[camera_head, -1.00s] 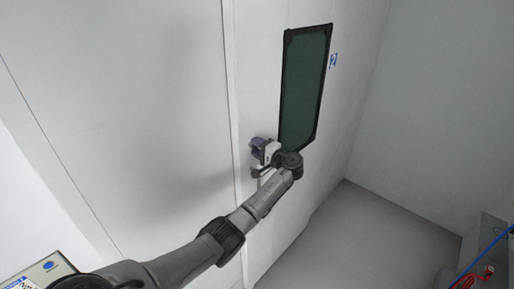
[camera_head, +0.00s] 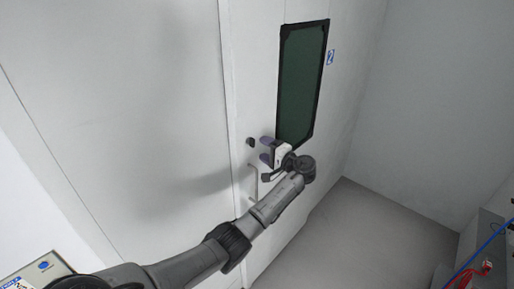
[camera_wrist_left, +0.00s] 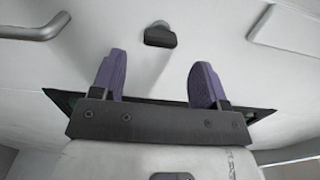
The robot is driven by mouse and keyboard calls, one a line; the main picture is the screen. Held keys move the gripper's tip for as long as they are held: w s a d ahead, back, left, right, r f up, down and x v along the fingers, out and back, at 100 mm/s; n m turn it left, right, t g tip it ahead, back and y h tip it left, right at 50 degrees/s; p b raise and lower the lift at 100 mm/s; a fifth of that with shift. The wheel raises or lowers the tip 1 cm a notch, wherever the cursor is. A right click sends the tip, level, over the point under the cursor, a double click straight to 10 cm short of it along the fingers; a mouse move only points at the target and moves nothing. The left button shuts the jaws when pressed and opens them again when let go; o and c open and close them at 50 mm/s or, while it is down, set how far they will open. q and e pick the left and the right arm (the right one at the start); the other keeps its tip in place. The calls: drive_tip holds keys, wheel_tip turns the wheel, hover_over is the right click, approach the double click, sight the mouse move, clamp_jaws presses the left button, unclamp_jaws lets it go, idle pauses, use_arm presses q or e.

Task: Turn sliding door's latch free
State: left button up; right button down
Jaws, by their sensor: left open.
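The sliding door's latch (camera_head: 250,142) is a small dark knob on the white door, left of the window. In the left wrist view the latch (camera_wrist_left: 160,35) lies beyond the fingertips, roughly centred between them. Whether it is turned free, I cannot tell. My left gripper (camera_head: 266,150) has two purple fingers and is open, a little to the right of the latch and apart from it. In the left wrist view its fingers (camera_wrist_left: 157,72) stand wide apart with nothing between them. My right gripper is in neither view.
A pale bar handle (camera_head: 253,182) is on the door below the latch, partly behind my left arm. A dark green window (camera_head: 303,85) with a black frame is right of it. A grey bench with red and blue cables (camera_head: 482,270) stands at the lower right.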

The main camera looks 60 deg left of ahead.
use_arm(q)
drive_tip(key=b+v, duration=0.1)
drive_tip(key=v, duration=0.7)
drive_tip(key=shift+d+b, duration=0.2)
drive_tip(key=shift+b, duration=0.1)
idle(0.3)
